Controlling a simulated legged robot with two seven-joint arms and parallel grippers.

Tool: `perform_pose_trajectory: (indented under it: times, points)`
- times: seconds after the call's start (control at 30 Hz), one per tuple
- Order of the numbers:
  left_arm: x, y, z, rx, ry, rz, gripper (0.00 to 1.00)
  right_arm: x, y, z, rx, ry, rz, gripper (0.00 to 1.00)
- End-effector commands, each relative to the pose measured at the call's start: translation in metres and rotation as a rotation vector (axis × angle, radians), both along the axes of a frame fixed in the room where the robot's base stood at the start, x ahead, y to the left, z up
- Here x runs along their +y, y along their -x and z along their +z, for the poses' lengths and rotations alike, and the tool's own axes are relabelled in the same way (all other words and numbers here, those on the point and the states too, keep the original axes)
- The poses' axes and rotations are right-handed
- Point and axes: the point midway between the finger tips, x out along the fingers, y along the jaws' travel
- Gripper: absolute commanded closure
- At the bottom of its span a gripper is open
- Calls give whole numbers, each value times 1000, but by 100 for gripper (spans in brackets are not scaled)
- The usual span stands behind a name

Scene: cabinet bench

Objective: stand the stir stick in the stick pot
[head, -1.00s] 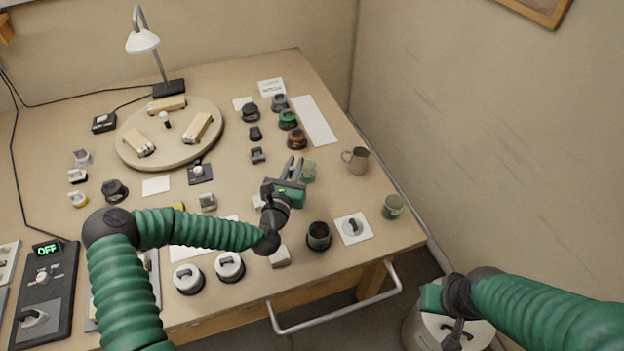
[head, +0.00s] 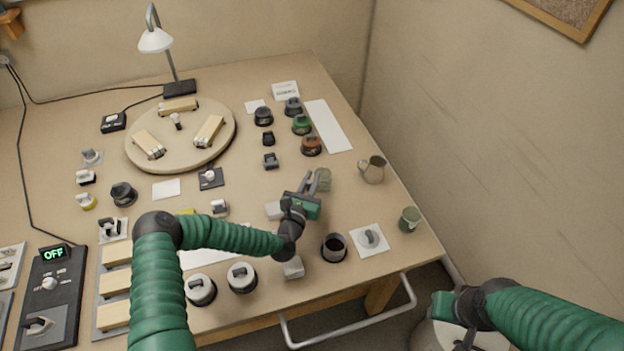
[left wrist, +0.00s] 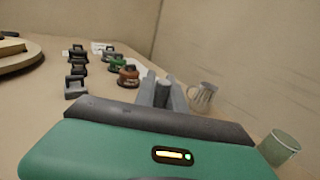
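No other stick is clear. A dark open pot (head: 334,247), perhaps the stick pot, stands upright nearer the front edge, and looks empty. My right gripper (head: 444,305) is off the bench at the lower right; its fingers are unclear.
A metal mug (head: 372,169) and a green cup (head: 410,219) stand along the right edge; the cup also shows in the left wrist view (left wrist: 280,147). A white card (head: 382,247) with a round grey piece lies beside the dark pot. Several dark-based knobbed items stand behind the gripper.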

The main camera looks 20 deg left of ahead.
Motion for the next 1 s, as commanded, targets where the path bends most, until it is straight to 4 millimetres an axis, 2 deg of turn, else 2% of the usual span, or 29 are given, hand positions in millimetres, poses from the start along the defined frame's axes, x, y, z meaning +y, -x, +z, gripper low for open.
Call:
perform_pose_trajectory:
  times: [0.03, 0.13, 0.17, 0.43, 0.53, 0.67, 0.9, 1.0]
  points:
    - [-1, 0, -1, 2, -1, -1, 78, 0, 0, 0, 0, 0, 0, 64]
    - [-3, 0, 0, 1, -3, -1, 65, 0, 0, 0, 0, 0, -1, 64]
    - [-3, 0, 0, 1, -3, -1, 64, 0, 0, 0, 0, 0, -1, 64]
    - [0, 1, 0, 1, 0, 0, 64, 0, 0, 0, 0, 0, -1, 64]
    - [1, 9, -1, 2, 2, -1, 64, 0, 0, -1, 0, 0, -1, 64]
    - [2, 36, -2, 3, 3, -1, 64, 0, 0, -4, 0, 0, -1, 64]
    - [2, 97, -1, 3, 2, -1, 64, 0, 0, -9, 0, 0, -1, 64]
    - [2, 112, -1, 2, 0, -2, 64, 0, 0, -10, 0, 0, -1, 64]
